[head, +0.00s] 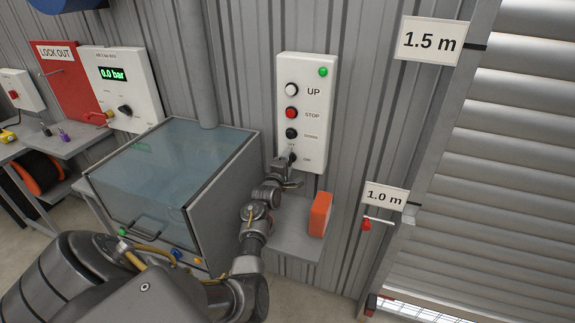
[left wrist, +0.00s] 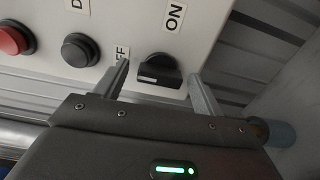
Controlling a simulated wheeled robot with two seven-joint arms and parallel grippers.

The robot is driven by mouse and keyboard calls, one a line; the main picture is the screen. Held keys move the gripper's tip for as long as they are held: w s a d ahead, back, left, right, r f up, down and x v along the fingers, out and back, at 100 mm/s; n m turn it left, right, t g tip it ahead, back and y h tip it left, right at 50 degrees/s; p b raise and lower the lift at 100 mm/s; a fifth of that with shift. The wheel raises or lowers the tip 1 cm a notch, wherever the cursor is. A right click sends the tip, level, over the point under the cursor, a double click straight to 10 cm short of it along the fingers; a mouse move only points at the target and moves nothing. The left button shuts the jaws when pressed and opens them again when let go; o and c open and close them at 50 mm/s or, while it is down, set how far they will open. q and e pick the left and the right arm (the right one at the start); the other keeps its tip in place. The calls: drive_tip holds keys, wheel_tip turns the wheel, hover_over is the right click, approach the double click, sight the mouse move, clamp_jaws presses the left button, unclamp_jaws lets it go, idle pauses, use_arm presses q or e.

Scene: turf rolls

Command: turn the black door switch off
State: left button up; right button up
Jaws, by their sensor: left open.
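The black door switch is a rotary knob (left wrist: 160,68) at the bottom of the white door control panel (head: 306,104). In the left wrist view, its ON label is above it and an OFF label beside it is partly hidden by a finger. A pale line marks the knob's grip, but I cannot tell which label it points to. My left gripper (left wrist: 160,84) is open, with one finger on each side of the knob; contact is not clear. In the head view the left gripper (head: 290,172) covers part of the knob. My right gripper is not in view.
Above the switch are a black button (head: 291,133), a red STOP button (head: 291,113) and a white UP button (head: 291,90). A green lamp (head: 323,71) is lit. An orange block (head: 320,214) stands on a grey shelf (head: 285,236) below. A glass-topped cabinet (head: 172,165) is left.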

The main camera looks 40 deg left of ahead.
use_arm(q)
drive_tip(key=b+v, duration=0.2)
drive_tip(key=v, duration=0.9)
drive_tip(key=shift+b, duration=0.35)
drive_tip(key=shift+w, duration=0.1)
